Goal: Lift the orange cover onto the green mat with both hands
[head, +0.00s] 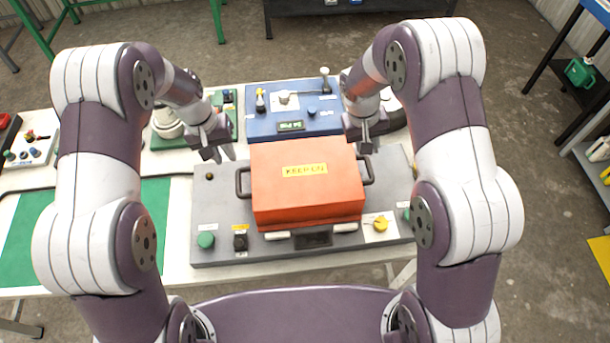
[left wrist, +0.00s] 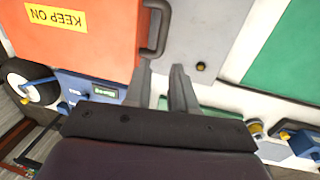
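The orange cover (head: 305,200), a box with a yellow "KEEP ON" label and a dark handle on each side, sits on a grey panel (head: 215,225). The green mat (head: 146,215) lies on the table at the left. My left gripper (head: 226,156) is above and behind the cover's left handle (head: 242,182). In the left wrist view its fingers (left wrist: 163,82) are apart and empty, short of that handle (left wrist: 157,28). My right gripper (head: 365,148) is near the right handle (head: 367,172); its fingers are partly hidden and whether it grips cannot be told.
A blue panel (head: 262,120) with a display and knobs stands behind the cover. The grey panel has a green button (head: 206,240) and a yellow knob (head: 380,224) near its front edge. The mat's visible surface is clear. My left forearm hangs over the mat.

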